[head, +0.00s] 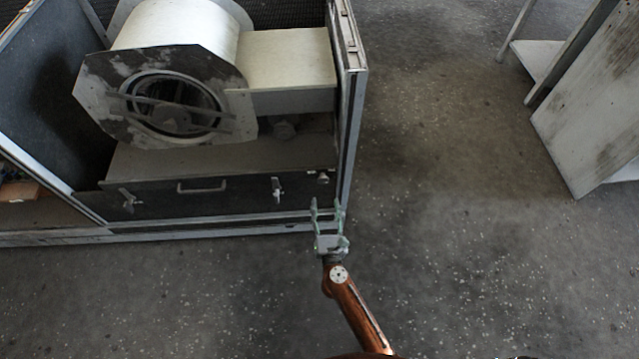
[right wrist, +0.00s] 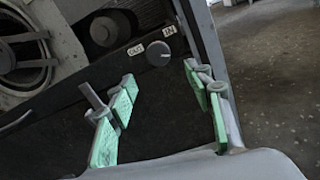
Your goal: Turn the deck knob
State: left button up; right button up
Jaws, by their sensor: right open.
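A dark round knob (head: 284,130) stands on the deck beneath the blower; it also shows in the right wrist view (right wrist: 104,30), at upper left. A smaller grey round knob (head: 323,178) is at the right end of the dark front panel; in the right wrist view this grey knob (right wrist: 158,53) is beside labels reading OUT and IN. My right gripper (head: 326,207) is open and empty, in front of the panel's right end. In the right wrist view its green-padded fingers (right wrist: 161,88) stand apart, with the grey knob beyond the gap. My left gripper is out of view.
The blower housing (head: 165,100) with its round opening sits above the deck (head: 220,160). The front panel (head: 230,195) carries a handle (head: 202,188) and two latches (head: 277,188). A metal frame post (head: 350,110) bounds the right side.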

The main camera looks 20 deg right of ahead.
aim_at(323, 182)
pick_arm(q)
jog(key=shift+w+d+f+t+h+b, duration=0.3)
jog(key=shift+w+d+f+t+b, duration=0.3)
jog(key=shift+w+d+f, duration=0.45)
pick_arm(e)
jog(key=shift+m, duration=0.4)
jog(key=x, duration=0.8)
jog(key=shift+r, duration=0.2)
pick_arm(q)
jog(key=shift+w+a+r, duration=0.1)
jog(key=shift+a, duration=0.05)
pick_arm(e)
jog(key=shift+c, duration=0.3)
